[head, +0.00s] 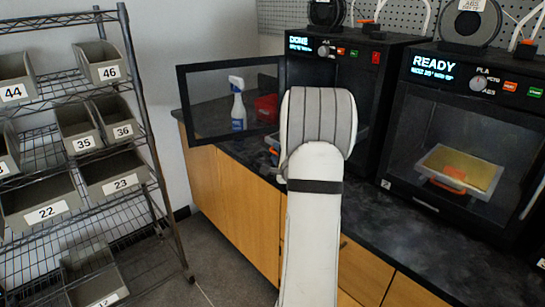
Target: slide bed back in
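The left printer (370,72) reads DONE, and its framed door (183,103) stands swung open to the left. My arm covers most of its opening, so I cannot see whether a bed is in it. A small orange and pale piece (272,148) shows beside the arm at counter level; I cannot tell what it is. The right printer (462,118) reads READY and its front looks closed. Inside it lies a bed (462,166) with a tan plate and an orange handle. My arm reaches towards the left printer; my gripper is hidden behind it.
A spray bottle (238,105) and a red box (266,108) show through the open door's pane. The dark counter (425,225) has clear room before the right printer. A wire rack (150,165) with numbered bins stands at left. Spools sit on the printers.

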